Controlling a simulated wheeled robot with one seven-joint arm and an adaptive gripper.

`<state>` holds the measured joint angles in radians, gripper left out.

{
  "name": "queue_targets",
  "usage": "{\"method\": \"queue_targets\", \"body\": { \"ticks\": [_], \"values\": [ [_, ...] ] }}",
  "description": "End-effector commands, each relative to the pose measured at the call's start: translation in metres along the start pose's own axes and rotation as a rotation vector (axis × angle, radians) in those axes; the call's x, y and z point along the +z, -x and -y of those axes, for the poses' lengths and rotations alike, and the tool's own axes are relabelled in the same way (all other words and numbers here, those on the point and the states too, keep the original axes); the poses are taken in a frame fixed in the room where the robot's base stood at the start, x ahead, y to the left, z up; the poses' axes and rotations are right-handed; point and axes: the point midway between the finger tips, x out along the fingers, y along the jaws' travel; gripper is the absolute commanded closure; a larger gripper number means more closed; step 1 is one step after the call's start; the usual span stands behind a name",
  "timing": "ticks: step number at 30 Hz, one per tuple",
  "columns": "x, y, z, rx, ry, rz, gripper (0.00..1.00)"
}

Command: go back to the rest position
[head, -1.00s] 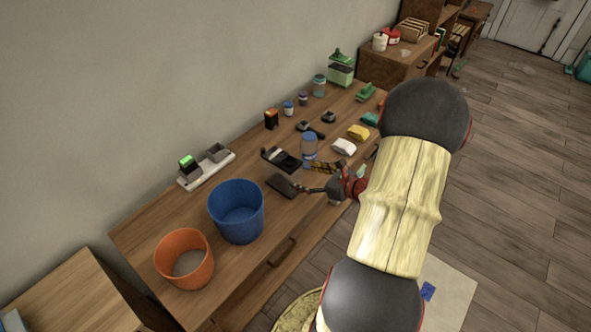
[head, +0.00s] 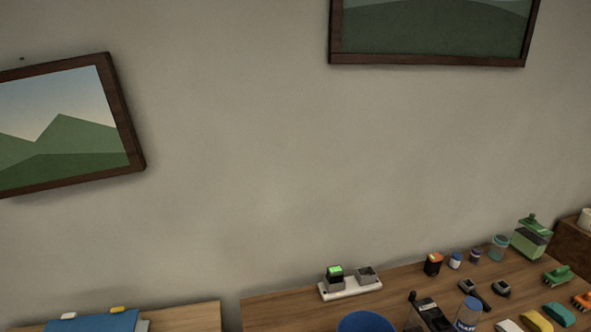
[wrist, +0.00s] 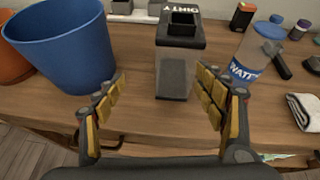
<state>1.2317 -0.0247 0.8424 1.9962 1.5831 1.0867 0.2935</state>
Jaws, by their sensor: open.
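My gripper (wrist: 161,82) is open in the wrist view, with its yellow-padded fingers spread wide and nothing held between them. Beyond the fingertips, in the gap, a dark grey box with a black top and white lettering (wrist: 180,62) is on the wooden desk (wrist: 135,117). A clear bottle with a blue label and cap (wrist: 247,68) is to its right, and a blue bin (wrist: 62,47) is to its left. My gripper and arm are out of the head view.
The head view shows mostly bare wall and two framed pictures (head: 66,122) (head: 433,30). Along the desk's back are a charger with a green light (head: 349,288), small jars and a green container (head: 532,238).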

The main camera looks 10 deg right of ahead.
Motion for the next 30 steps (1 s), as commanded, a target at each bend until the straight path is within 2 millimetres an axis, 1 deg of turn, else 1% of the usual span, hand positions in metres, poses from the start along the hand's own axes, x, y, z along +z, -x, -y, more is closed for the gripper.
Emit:
{"method": "queue_targets", "body": {
  "ticks": [1, 3, 5, 8, 9, 11, 12, 14, 15, 18, 22, 26, 30],
  "values": [
    [-0.007, 0.001, -0.019, 0.055, 0.042, -0.026, 0.29],
    [-0.013, 0.008, -0.042, 0.140, 0.134, -0.066, 0.29],
    [-0.013, 0.017, -0.060, 0.215, 0.236, -0.099, 0.29],
    [-0.006, 0.030, -0.093, 0.361, 0.439, -0.152, 0.29],
    [-0.002, 0.035, -0.107, 0.424, 0.530, -0.172, 0.29],
    [0.004, 0.044, -0.125, 0.520, 0.680, -0.203, 0.29],
    [0.009, 0.051, -0.137, 0.588, 0.789, -0.223, 0.29],
    [0.018, 0.063, -0.153, 0.690, 0.967, -0.253, 0.29],
    [0.023, 0.070, -0.162, 0.754, 1.084, -0.272, 0.29],
    [0.038, 0.088, -0.177, 0.888, 1.360, -0.312, 0.29],
    [0.061, 0.106, -0.189, 1.014, 1.692, -0.352, 0.29],
    [0.090, 0.119, -0.197, 1.084, 1.997, -0.381, 0.29],
    [0.126, 0.129, -0.210, 1.095, 2.290, -0.389, 0.29]
  ]
}}
